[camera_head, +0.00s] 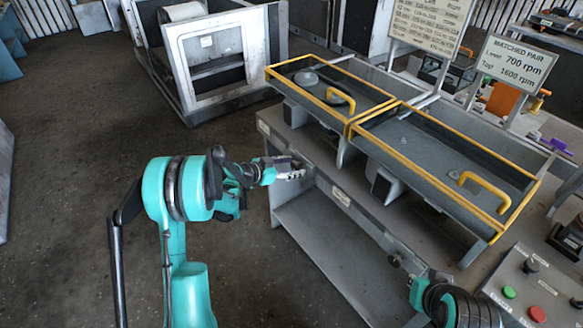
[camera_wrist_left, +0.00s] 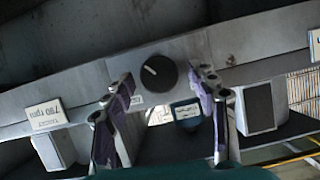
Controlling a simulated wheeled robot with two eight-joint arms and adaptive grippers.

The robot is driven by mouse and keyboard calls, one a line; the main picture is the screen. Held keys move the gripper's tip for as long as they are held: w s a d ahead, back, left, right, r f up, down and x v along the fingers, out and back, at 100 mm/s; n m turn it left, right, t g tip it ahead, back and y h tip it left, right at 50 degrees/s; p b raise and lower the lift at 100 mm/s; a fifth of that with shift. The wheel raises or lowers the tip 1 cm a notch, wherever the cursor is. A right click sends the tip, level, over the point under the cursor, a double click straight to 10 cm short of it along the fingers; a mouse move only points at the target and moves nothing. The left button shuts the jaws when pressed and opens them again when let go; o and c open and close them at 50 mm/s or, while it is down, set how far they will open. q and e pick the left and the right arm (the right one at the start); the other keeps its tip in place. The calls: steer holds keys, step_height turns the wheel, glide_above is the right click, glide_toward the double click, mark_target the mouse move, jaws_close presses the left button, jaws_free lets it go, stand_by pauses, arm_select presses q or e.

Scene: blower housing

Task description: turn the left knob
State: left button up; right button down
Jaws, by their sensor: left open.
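The left knob (camera_wrist_left: 158,73) is a round black dial with a white pointer line, on a grey front panel in the left wrist view. Its pointer leans to the upper left. My left gripper (camera_wrist_left: 167,77) is open, with purple-padded fingers on either side of the knob in that view. I see no clear contact, and the remaining distance is hard to judge. In the head view my left gripper (camera_head: 291,172) is at the left front of the grey bench, and the knob is not visible there.
The bench carries two yellow-rimmed trays (camera_head: 401,148) with yellow handles. A second dark knob (camera_head: 395,260) sits farther right on the bench front. A button panel (camera_head: 535,290) is at lower right. An rpm label (camera_wrist_left: 46,114) is left of the knob. Floor left of the bench is clear.

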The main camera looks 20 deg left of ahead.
arm_select(q)
steer(key=c, duration=1.2)
steer(key=shift+o, duration=0.2)
steer(key=n+h, duration=0.1)
steer(key=n+g+h, duration=0.1)
steer(key=n, duration=0.1)
steer(key=shift+w+a+n+g+b, duration=0.15)
steer(key=shift+a+n+g+b, duration=0.05)
steer(key=shift+n+g+b, duration=0.1)
steer(key=n+h, duration=0.1)
steer(key=n, duration=0.1)
steer(key=n+g+h, duration=0.1)
steer(key=shift+w+a+f+n+h, duration=0.1)
steer(key=shift+a+f+n+h, duration=0.1)
steer(key=shift+n+h, duration=0.15)
steer(key=n+h, duration=0.1)
steer(key=n, duration=0.1)
steer(key=n+h, duration=0.1)
steer(key=n, duration=0.1)
steer(key=shift+f+n, duration=0.2)
steer(key=shift+n, duration=0.05)
steer(key=n+h, duration=0.1)
steer(key=n, duration=0.1)
steer(key=n+t+h, duration=0.1)
steer(key=n, duration=0.2)
steer(key=shift+f, duration=0.2)
